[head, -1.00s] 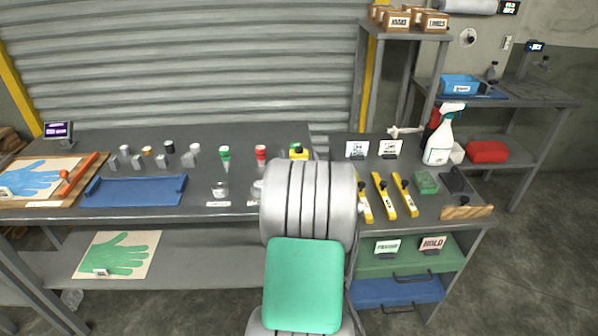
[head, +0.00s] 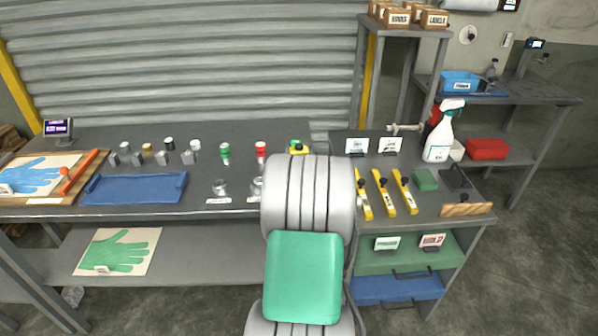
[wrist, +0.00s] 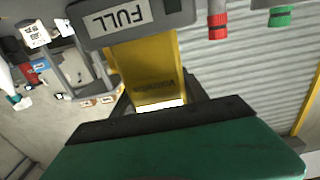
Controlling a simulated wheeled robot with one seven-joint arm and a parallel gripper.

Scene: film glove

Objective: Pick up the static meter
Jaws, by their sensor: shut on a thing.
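The static meter appears to be the yellow body (wrist: 148,68) in the wrist view, with a grey end piece marked "FULL". My gripper (wrist: 155,88) is shut on it, with dark fingers on both sides of the yellow body. In the head view, a small yellow and black piece (head: 299,149) shows above my arm, and it seems to be the same thing. My arm hides the gripper and most of the meter there. I cannot tell from the head view how far it is above the bench.
Yellow tools (head: 382,195) lie to the right of my arm. A spray bottle (head: 438,142) stands further right. A blue tray (head: 134,190) lies on the left.

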